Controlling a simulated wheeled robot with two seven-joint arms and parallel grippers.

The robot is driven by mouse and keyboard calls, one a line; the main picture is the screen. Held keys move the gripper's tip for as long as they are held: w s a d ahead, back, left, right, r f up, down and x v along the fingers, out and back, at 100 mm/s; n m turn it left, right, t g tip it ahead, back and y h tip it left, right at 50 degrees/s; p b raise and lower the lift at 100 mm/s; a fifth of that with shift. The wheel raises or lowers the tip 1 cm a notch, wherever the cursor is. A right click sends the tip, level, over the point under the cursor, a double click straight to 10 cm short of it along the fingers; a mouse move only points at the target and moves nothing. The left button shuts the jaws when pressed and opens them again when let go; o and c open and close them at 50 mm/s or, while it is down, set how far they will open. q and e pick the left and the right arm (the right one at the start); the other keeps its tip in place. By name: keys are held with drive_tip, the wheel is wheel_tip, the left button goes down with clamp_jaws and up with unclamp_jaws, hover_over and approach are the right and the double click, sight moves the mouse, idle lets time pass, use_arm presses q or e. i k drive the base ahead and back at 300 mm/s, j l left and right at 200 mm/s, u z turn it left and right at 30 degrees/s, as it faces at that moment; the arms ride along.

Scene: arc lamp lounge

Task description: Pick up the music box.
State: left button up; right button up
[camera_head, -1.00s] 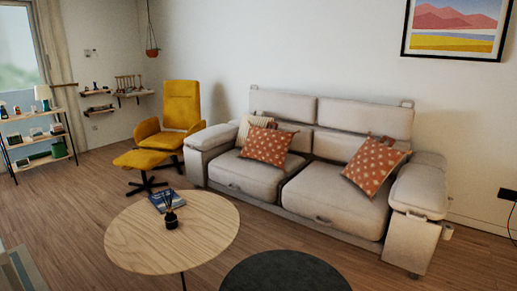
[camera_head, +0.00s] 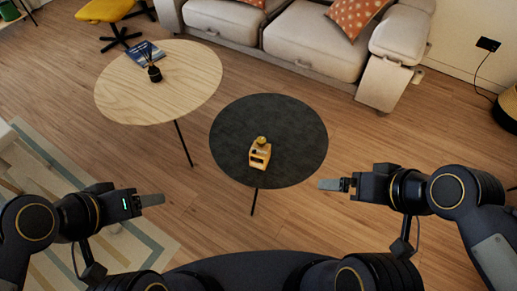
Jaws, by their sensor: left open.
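The music box (camera_head: 260,157) looks like a small yellow-gold box with a rounded knob on top. It stands on the round black table (camera_head: 290,120), near the table's front edge. My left gripper (camera_head: 152,200) is open and empty, low to the left of the black table and apart from the music box. My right gripper (camera_head: 330,184) is to the right of the music box, near the table's right front edge in the picture. Its fingers show edge-on, so I cannot tell whether they are open.
A round wooden table (camera_head: 150,95) stands left of the black one, bearing a dark reed diffuser (camera_head: 154,73) and a blue book (camera_head: 146,52). A grey sofa (camera_head: 300,45) stands behind. A striped rug (camera_head: 60,165) lies at left.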

sight(260, 160)
drive_tip(key=u, duration=0.45)
drive_tip(key=i+l+u, duration=0.2)
drive_tip(key=l, duration=0.15)
drive_tip(key=i+l+u, duration=0.15)
drive_tip(key=l, duration=0.2)
drive_tip(key=i+l+u, duration=0.2)
drive_tip(key=l, duration=0.15)
drive_tip(key=l+u, duration=0.2)
drive_tip(key=l, duration=0.5)
drive_tip(key=i+l, duration=0.15)
drive_tip(key=l, duration=0.15)
